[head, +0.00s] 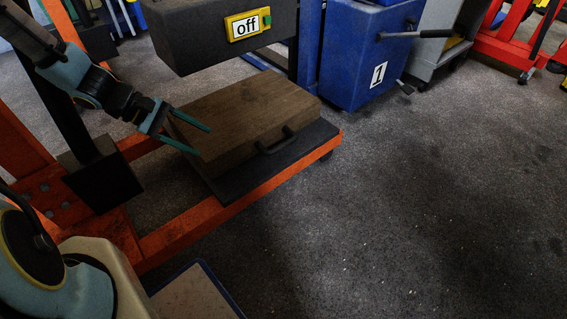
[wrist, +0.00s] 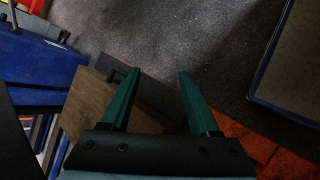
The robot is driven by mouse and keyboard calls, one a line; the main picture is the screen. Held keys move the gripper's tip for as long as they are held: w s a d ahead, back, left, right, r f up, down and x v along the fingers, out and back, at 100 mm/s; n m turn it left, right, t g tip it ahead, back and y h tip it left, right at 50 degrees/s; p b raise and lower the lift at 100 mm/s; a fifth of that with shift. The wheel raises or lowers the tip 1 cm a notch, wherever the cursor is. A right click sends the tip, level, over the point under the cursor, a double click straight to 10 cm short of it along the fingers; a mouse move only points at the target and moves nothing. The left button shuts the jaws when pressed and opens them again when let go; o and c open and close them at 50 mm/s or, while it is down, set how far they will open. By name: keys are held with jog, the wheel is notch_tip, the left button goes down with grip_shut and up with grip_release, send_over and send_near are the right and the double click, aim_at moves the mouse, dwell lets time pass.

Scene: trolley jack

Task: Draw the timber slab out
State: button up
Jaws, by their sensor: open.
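The timber slab (head: 245,114) is a thick brown wooden block lying flat on a dark platform (head: 228,184) in an orange frame. A dark handle (head: 277,142) is fixed to its near side face. My gripper (head: 203,141) is open and empty at the slab's left end, its green fingers pointing right; whether they touch the slab cannot be told. In the wrist view the slab (wrist: 93,100) is at the left, partly hidden by the left finger. The handle (wrist: 118,75) shows beyond that finger, left of the open gripper (wrist: 157,70).
A dark beam with an "off" sign (head: 246,25) hangs above and behind the slab. The orange frame (head: 240,192) runs along the platform's near edge. A blue unit marked 1 (head: 366,75) stands behind at the right. The floor (head: 420,200) at right is clear.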

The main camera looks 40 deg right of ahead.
jog(key=d+f+n+h+b, duration=0.65)
jog(key=d+f+b, duration=0.8)
jog(key=f, duration=0.45)
jog(key=n+t+h+b, duration=0.4)
jog(key=n+b, duration=0.2)
jog(key=b, duration=0.2)
send_near(283, 146)
jog(key=shift+w+f, duration=0.3)
jog(key=shift+f, duration=0.25)
jog(key=d+b, duration=0.1)
jog(key=d, duration=0.2)
jog(key=d+b, duration=0.2)
jog(key=d, duration=0.1)
jog(key=d+b, duration=0.2)
jog(key=d, duration=0.1)
jog(key=shift+s+d+f, duration=0.1)
jog(key=shift+s+d, duration=0.2)
jog(key=shift+d, duration=0.1)
jog(key=shift+d+b, duration=0.35)
jog(key=shift+d, duration=0.15)
grip_shut()
jog(key=shift+s, duration=0.1)
